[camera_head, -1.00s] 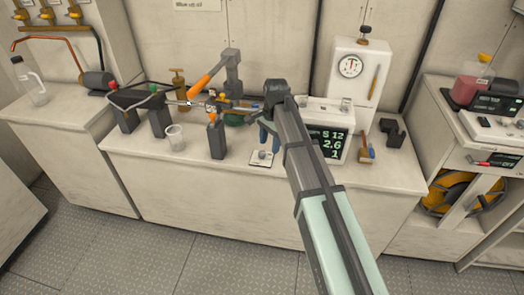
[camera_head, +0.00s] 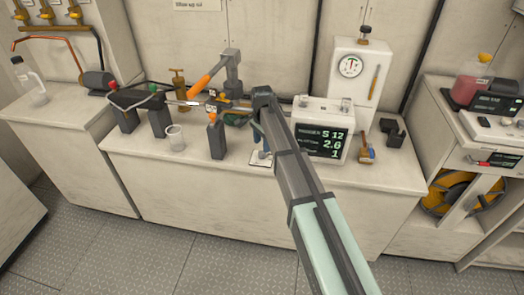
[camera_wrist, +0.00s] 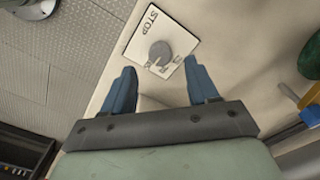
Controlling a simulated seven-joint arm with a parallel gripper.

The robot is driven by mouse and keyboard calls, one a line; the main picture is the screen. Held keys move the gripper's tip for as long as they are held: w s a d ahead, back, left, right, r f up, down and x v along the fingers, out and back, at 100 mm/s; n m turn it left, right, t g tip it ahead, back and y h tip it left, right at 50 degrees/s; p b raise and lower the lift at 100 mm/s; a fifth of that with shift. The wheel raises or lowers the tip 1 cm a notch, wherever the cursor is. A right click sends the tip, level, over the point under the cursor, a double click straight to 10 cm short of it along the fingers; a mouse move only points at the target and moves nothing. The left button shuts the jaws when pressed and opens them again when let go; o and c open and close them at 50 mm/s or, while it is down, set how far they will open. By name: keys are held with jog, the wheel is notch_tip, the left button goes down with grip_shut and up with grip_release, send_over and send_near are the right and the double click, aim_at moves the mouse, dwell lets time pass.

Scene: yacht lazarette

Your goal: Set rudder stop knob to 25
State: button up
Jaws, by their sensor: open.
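The rudder stop knob (camera_wrist: 159,54) is a grey round knob with a pale pointer mark on a white plate (camera_wrist: 140,37) marked STOP in the wrist view. The scale marks by the knob are too small to read. In the head view the plate (camera_head: 258,162) lies near the bench's front edge, and my arm and gripper hide part of it. My gripper (camera_wrist: 162,78) has two blue fingers, apart and empty, on either side of the plate's near edge. The knob lies just beyond the fingertips, between their lines. I see no contact with it.
A display box (camera_head: 325,130) reading S 12, 2.6 and 1 stands right of the plate. A dark block with an orange top (camera_head: 216,138) and a clear cup (camera_head: 175,138) stand to the left. The bench front (camera_head: 200,187) is clear.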

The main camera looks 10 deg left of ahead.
aim_at(262, 152)
jog(key=shift+f, duration=2.3)
jog(key=c, duration=1)
